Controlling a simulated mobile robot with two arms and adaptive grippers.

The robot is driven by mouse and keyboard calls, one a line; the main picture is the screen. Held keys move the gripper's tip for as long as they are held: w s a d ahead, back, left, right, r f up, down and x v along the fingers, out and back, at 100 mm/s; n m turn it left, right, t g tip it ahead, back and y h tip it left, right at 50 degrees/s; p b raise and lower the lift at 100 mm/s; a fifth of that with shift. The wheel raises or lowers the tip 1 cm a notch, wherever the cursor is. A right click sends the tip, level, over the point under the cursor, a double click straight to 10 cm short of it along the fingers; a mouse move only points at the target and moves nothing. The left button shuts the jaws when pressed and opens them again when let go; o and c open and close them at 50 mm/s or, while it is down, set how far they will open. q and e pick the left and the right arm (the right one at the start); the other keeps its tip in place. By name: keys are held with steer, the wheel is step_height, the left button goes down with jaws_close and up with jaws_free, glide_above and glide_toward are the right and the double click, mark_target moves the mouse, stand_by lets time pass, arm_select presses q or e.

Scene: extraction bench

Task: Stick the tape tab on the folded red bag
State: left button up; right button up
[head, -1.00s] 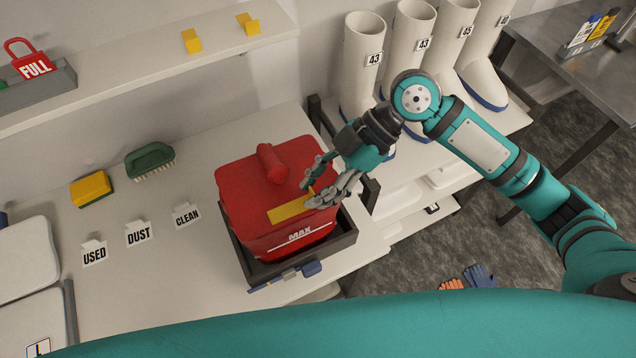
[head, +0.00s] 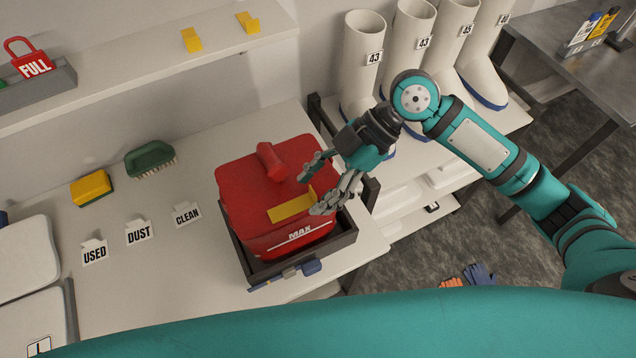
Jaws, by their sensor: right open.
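The folded red bag (head: 248,190) sits in a dark tray (head: 345,237) on the white bench, with a rolled red piece on its top and "MAX" printed on its front. The yellow tape tab (head: 291,207) lies flat across the front part of the bag's top. My right gripper (head: 312,187) is open and empty, just right of the tab, with its fingers apart over the bag's right side. One lower finger is close to the tab's right end; I cannot tell whether it touches. My left gripper is not in view.
A sponge (head: 91,188), a green brush (head: 150,160) and label cards (head: 139,232) are on the bench to the left. White boots (head: 362,65) stand on a rack behind my right arm. A shelf (head: 120,80) runs along the back.

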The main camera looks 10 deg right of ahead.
steer(key=v, duration=1.2)
